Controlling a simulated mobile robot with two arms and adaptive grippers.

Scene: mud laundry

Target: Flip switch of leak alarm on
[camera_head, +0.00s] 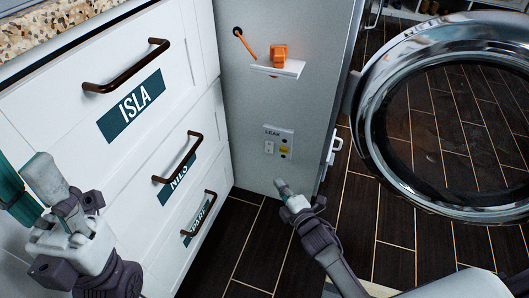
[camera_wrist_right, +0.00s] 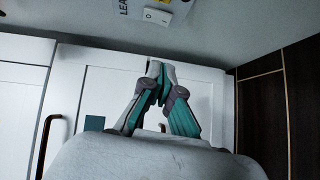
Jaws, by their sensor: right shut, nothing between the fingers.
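The leak alarm (camera_head: 279,141) is a small pale panel marked "LEAK" on the grey side wall, with a white switch (camera_head: 269,147) at its lower left and a yellow patch at right. Which way the switch is tipped is too small to tell. The switch also shows at the top of the right wrist view (camera_wrist_right: 157,16). My right gripper (camera_head: 279,184) is shut and empty, a little below the panel and apart from it; its closed fingertips show in the right wrist view (camera_wrist_right: 161,68). My left gripper (camera_head: 30,185) is at the lower left, its fingers partly cut off.
White drawers (camera_head: 120,110) with dark handles and name labels stand at the left. A small white shelf (camera_head: 287,70) with an orange object (camera_head: 279,54) juts out above the panel. A large round chrome door (camera_head: 370,130) stands open at the right. Dark floor is clear below.

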